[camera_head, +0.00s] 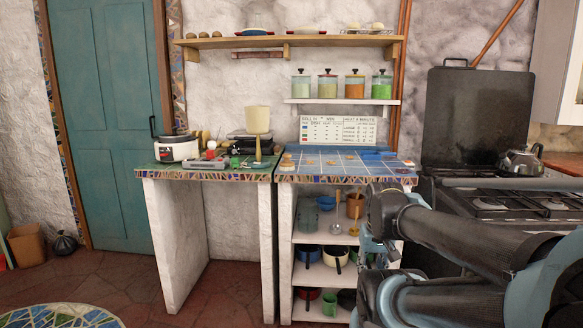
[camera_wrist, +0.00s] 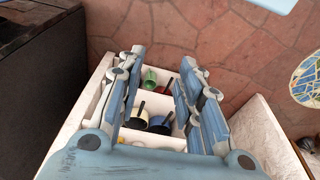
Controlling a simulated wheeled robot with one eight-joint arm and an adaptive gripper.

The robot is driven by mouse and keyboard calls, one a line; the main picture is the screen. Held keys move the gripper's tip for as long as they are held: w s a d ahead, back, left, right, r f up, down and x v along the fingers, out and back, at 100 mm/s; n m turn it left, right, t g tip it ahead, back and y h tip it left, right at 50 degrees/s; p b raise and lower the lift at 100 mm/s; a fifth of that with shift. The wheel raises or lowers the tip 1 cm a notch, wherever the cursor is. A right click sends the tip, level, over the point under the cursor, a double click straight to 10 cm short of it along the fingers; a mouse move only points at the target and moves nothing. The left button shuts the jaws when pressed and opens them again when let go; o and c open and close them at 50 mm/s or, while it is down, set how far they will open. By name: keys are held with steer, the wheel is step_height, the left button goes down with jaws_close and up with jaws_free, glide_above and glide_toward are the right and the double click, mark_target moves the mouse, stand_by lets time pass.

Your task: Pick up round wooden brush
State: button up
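Several small round tan pieces lie on the blue tiled counter (camera_head: 350,168) in the head view. One tan piece (camera_head: 287,165) is at the counter's front left; it may be the round wooden brush, but it is too small to tell. In the wrist view my gripper (camera_wrist: 162,65) is open, with its two fingers well apart and nothing between them. Beyond the fingers are open shelves with pots and a green mug (camera_wrist: 150,75). In the head view my arm reaches in from the right, in front of the counter's right end. The fingers are not clear there.
A price-style board (camera_head: 338,130) leans behind the tiles. Jars stand on the shelf (camera_head: 343,101) above. A stove with a kettle (camera_head: 521,162) is at the right.

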steer(key=shift+o, duration=1.4)
steer(key=o, duration=0.8)
steer(key=shift+a+r+m, duration=0.3)
steer(key=shift+a+r, duration=0.1)
steer(key=shift+r, duration=0.2)
steer(key=m+t+y, duration=1)
steer(key=m+y, duration=0.1)
steer(key=m, duration=1.6)
glide_toward(287, 163)
steer(key=w+a, duration=0.2)
steer(key=w, duration=0.1)
steer(key=w+a+f, duration=0.1)
steer(key=w, duration=0.1)
steer(key=shift+w+f, duration=0.15)
steer(key=shift+w, duration=0.1)
steer(key=shift+x, duration=2.6)
